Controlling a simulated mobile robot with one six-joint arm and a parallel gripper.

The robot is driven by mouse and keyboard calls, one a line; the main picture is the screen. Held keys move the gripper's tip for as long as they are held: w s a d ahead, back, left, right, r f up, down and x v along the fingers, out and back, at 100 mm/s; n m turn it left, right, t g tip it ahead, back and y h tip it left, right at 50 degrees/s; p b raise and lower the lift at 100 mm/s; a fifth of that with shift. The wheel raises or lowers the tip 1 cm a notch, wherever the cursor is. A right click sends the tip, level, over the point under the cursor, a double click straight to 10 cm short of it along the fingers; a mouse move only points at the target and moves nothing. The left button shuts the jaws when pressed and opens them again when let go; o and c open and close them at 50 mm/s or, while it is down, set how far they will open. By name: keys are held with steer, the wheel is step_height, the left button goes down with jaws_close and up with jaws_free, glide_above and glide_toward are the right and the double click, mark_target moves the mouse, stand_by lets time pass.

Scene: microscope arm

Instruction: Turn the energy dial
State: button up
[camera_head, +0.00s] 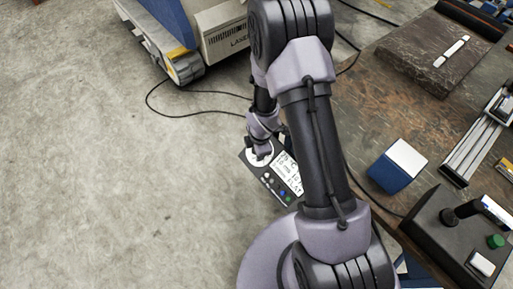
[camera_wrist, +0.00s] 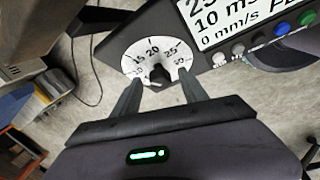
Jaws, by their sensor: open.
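The energy dial is a white round face with black numbers and a dark central knob. In the wrist view the dial (camera_wrist: 152,55) is at the upper middle, on a dark control panel (camera_wrist: 118,45). My gripper (camera_wrist: 158,80) is open, with one finger on each side of the knob (camera_wrist: 158,74). I cannot tell whether the fingers touch the knob. In the head view my gripper (camera_head: 262,150) is over the dial (camera_head: 253,158), which it partly covers.
A display (camera_head: 288,172) and several coloured buttons are beside the dial on the panel. A wooden table (camera_head: 400,110) at the right holds a blue and white box (camera_head: 398,165) and a black control box (camera_head: 445,225). A laser machine (camera_head: 215,35) stands on the floor behind.

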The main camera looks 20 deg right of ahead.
steer(key=p+v, duration=1.1)
steer(key=v, duration=0.6)
steer(key=shift+r, duration=0.2)
step_height(320, 180, up, 15)
steer(key=s+d+m+t+h+b, duration=0.1)
steer(key=s+d+m+t+b, duration=0.15)
steer(key=m, duration=0.75)
steer(key=s+a+r+m+y+b, duration=0.1)
steer(key=s+a+r+m, duration=0.2)
steer(key=s+r+m, duration=0.2)
steer(key=s+a+r+m+y+b, duration=0.1)
steer(key=s+a+r+m+b, duration=0.1)
steer(key=s+r+m, duration=0.4)
steer(key=s+a+m, duration=0.1)
steer(key=s+m, duration=0.1)
steer(key=shift+s+a+r+t+y, duration=0.15)
steer(key=shift+s+a+t+y, duration=0.15)
steer(key=shift+t+y, duration=0.1)
